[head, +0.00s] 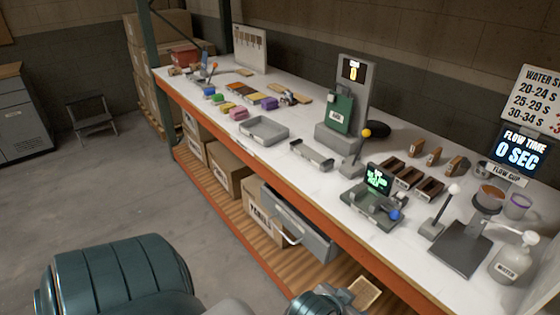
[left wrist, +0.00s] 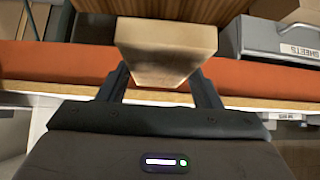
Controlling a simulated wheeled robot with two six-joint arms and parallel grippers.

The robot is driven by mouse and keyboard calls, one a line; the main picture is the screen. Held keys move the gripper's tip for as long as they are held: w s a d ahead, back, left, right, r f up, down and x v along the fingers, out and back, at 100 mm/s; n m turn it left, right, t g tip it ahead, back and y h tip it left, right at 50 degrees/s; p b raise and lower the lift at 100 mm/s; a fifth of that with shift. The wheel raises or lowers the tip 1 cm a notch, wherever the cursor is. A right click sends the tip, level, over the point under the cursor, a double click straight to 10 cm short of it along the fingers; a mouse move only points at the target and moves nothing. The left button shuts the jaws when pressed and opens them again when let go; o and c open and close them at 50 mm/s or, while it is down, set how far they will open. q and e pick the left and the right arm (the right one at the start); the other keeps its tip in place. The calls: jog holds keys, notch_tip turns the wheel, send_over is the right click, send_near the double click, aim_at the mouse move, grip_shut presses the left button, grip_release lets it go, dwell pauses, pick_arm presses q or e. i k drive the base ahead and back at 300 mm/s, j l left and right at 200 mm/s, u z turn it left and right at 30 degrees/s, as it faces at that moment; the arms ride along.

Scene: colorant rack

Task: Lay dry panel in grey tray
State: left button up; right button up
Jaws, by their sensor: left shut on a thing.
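My left gripper (head: 350,294) is at the bottom of the head view, low in front of the bench edge. It is shut on a tan panel (head: 366,290). In the left wrist view the panel (left wrist: 165,50) sticks out from between the two fingers (left wrist: 162,85), with a pale broad face. The grey tray (head: 264,130) lies on the white bench top near its front edge, left of the middle, and looks empty. The panel is well apart from the tray. My right gripper is in neither view.
A smaller grey holder (head: 311,155) sits right of the tray, and a grey stand with a green plate (head: 340,112) is behind it. An open drawer (head: 300,225) juts out below the orange bench edge. Coloured blocks (head: 238,113) lie left of the tray.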

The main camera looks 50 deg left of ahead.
aim_at(264, 134)
jog(key=j+z, duration=0.1)
jog(key=j, duration=0.5)
jog(key=j+z, duration=0.1)
jog(key=j, duration=0.55)
jog(key=k+j+z, duration=0.1)
jog(key=j, duration=0.5)
jog(key=k+j+z, duration=0.1)
jog(key=j, duration=0.5)
